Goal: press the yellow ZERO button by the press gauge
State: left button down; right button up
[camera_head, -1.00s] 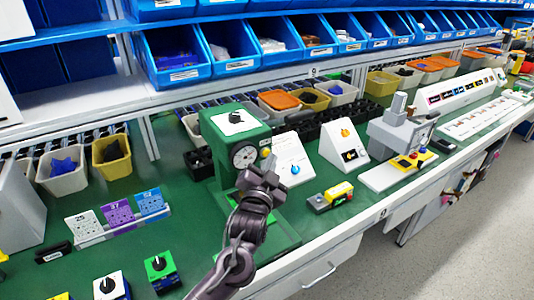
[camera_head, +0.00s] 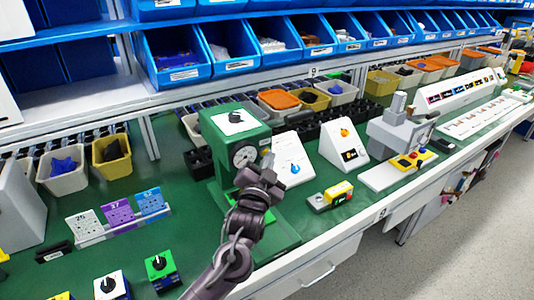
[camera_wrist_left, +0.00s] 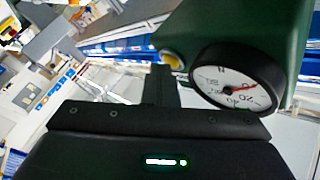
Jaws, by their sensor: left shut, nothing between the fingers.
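The green press (camera_head: 232,145) stands on the green bench top with its round white-faced gauge (camera_head: 244,157) on the front. In the left wrist view the gauge (camera_wrist_left: 238,80) shows with a red needle, and the yellow button (camera_wrist_left: 172,60) sits just left of it on the green housing. My left gripper (camera_head: 267,164) is shut and empty, just in front of the press and right of the gauge. In the left wrist view its fingertips (camera_wrist_left: 163,72) lie over the button's lower left edge; I cannot tell whether they touch it. In the head view the button is hidden behind the gripper.
Right of the press stand a white panel with a blue knob (camera_head: 294,169) and another with an orange knob (camera_head: 345,134). A yellow-and-grey box (camera_head: 332,196) lies on the bench in front. Several bins stand behind. The front bench edge is clear near the press.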

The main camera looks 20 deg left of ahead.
pick_arm(q)
jog(key=shift+s+d+p, duration=0.35)
jog(key=shift+s+d, duration=0.2)
jog(key=shift+d, duration=0.05)
dwell(0.3)
jog(key=s+d+p, duration=0.1)
jog(key=d, duration=0.1)
jog(key=s+d+p, duration=0.1)
jog(key=s+d, duration=0.1)
dwell(0.4)
jog(key=shift+f, duration=0.1)
dwell(0.5)
